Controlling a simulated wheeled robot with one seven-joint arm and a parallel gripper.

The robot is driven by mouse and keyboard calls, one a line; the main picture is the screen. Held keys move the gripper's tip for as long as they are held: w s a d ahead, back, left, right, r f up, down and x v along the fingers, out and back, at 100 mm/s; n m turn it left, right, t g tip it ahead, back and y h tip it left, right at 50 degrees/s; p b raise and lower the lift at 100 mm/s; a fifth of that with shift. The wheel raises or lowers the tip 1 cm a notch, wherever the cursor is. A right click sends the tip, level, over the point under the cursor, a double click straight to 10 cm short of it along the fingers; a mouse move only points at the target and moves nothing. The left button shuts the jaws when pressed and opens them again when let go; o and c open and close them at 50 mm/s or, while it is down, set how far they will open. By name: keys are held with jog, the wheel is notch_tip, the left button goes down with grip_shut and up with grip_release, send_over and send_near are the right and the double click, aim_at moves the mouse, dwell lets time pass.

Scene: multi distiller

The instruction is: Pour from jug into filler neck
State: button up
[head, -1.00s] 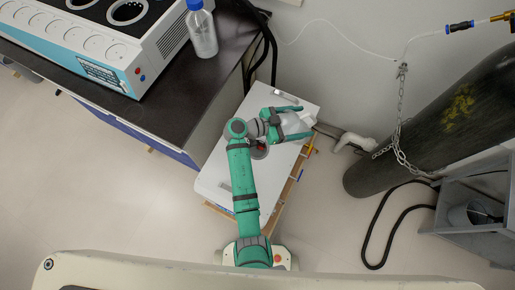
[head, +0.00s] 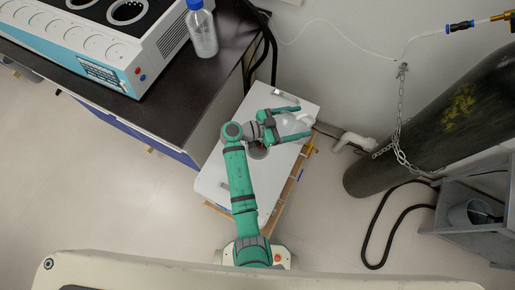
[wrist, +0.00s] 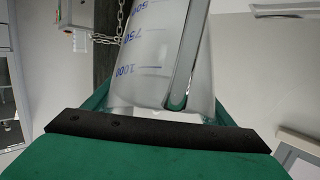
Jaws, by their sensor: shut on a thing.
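A translucent jug (head: 289,127) is held between the fingers of my gripper (head: 296,124), above the far right part of a white cabinet top. The wrist view shows the jug (wrist: 145,60) close up, with blue graduation marks and a handle (wrist: 187,55) on its right side. Its mouth is out of the wrist view, and no liquid stream shows. A dark round opening (head: 258,151), which looks like the filler neck, is in the white top, just below and left of the gripper in the head view. My arm partly covers it.
The white cabinet top (head: 214,183) has metal handles. A dark bench (head: 185,95) at left bears a blue-white machine (head: 95,50) and a blue-capped bottle (head: 202,30). A chained dark gas cylinder (head: 430,125) and a grey stand (head: 460,225) are at right. Floor at lower left is clear.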

jog(key=shift+s+a+r+t+h+p, duration=0.15)
jog(key=shift+a+h+p, duration=0.15)
jog(key=shift+h, duration=0.15)
jog(key=shift+a+r+t+h+p, duration=0.15)
jog(key=shift+a+h+p, duration=0.15)
jog(key=shift+h, duration=0.15)
dwell(1.8)
jog(key=shift+f, duration=0.1)
jog(key=shift+s+a, duration=0.1)
jog(key=shift+a, duration=0.05)
jog(key=shift+s+d, duration=0.1)
jog(key=shift+d, duration=0.1)
jog(key=shift+a+t, duration=0.1)
jog(key=shift+t, duration=0.2)
